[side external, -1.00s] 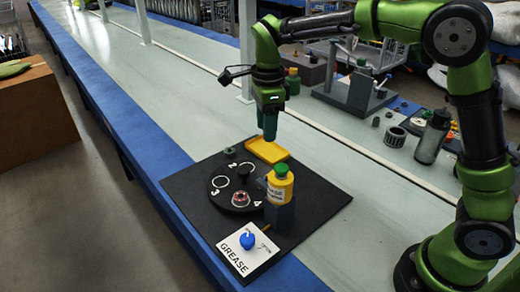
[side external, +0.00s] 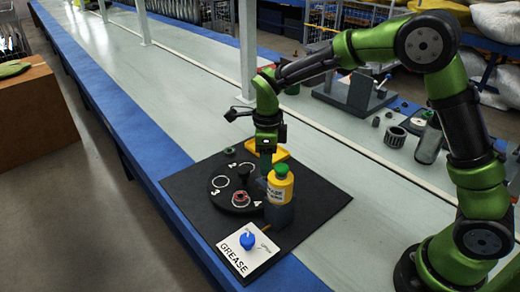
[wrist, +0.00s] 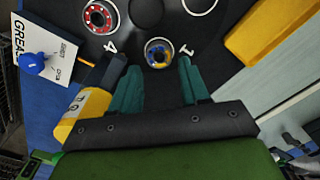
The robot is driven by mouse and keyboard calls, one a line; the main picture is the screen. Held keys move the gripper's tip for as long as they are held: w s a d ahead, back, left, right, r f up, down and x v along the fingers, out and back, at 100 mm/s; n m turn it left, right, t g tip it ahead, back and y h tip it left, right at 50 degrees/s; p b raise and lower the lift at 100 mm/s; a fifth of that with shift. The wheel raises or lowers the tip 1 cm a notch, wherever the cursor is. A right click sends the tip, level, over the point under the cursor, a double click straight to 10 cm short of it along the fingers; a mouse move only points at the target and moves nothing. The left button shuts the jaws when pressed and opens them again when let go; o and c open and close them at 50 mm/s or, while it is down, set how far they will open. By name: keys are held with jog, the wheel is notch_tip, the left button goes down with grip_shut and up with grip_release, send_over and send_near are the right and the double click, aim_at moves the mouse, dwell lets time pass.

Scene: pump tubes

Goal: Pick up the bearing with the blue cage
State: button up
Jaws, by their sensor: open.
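The bearing with the blue cage (wrist: 159,53) sits on the black numbered disc (wrist: 215,30) beside mark 1 in the wrist view; its silvery ring surrounds small blue parts. In the side view it is hidden behind my gripper and the yellow bottle. A bearing with a red cage (wrist: 100,16) lies by mark 4; it also shows in the side view (side external: 241,198). My gripper (wrist: 158,68) is open and empty, its two green fingers on either side of the blue-caged bearing in the picture. I cannot tell the height left between the fingertips and the disc.
A yellow grease bottle (side external: 280,185) with a green cap stands on a dark block close to my gripper. A yellow tray (wrist: 270,35) lies behind the disc. A grease card (side external: 247,250) with a blue knob is at the front. Positions 2 and 3 show empty rings.

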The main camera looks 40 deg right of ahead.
jog(key=f, duration=0.5)
jog(key=shift+s+d+f, duration=0.15)
jog(key=shift+s, duration=0.15)
jog(key=c, duration=0.7)
